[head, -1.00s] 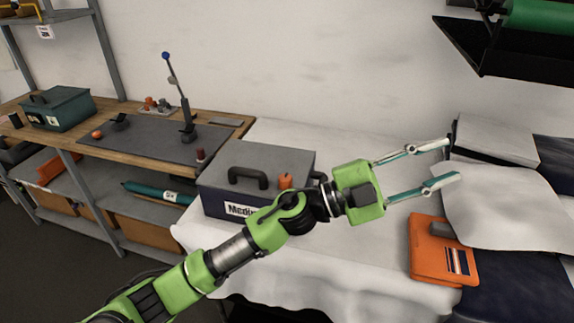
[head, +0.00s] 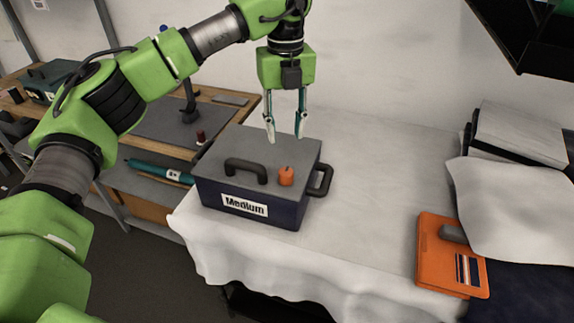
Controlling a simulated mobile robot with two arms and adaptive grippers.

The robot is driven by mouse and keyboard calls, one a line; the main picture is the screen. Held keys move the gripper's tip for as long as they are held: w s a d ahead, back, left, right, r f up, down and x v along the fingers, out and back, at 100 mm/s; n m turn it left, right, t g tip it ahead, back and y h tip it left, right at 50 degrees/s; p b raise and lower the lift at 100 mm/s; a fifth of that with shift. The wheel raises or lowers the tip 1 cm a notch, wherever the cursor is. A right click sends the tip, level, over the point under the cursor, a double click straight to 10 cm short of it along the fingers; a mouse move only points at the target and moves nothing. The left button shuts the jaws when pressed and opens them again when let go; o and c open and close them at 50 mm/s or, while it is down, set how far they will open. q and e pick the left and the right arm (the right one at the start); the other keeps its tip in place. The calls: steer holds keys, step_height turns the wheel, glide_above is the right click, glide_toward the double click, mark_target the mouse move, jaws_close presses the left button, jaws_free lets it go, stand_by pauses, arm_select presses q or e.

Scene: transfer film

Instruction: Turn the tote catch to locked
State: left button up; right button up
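The tote (head: 215,192) is a dark blue box with a grey lid and a white "Medium" label. It stands on the white-covered table. An orange knob-like catch (head: 286,176) sits on the right part of its lid, beside a black handle (head: 246,172). I cannot tell which way the catch is turned. My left gripper (head: 286,137) points down above the back part of the lid, behind the catch and apart from it. Its two fingers are spread with nothing between them. My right gripper is not in view.
A second dark handle (head: 321,180) sticks out from the tote's right side. An orange case (head: 436,268) lies at the table's right, near white pillows (head: 508,205). The white cloth (head: 368,190) right of the tote is clear. A wooden workbench (head: 222,92) stands behind left.

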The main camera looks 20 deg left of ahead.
mark_target(286, 171)
arm_select(q)
step_height(286, 171, down, 11)
steer(key=p, duration=0.4)
steer(key=shift+p, duration=0.3)
steer(key=shift+f, duration=0.75)
steer(key=c, duration=0.8)
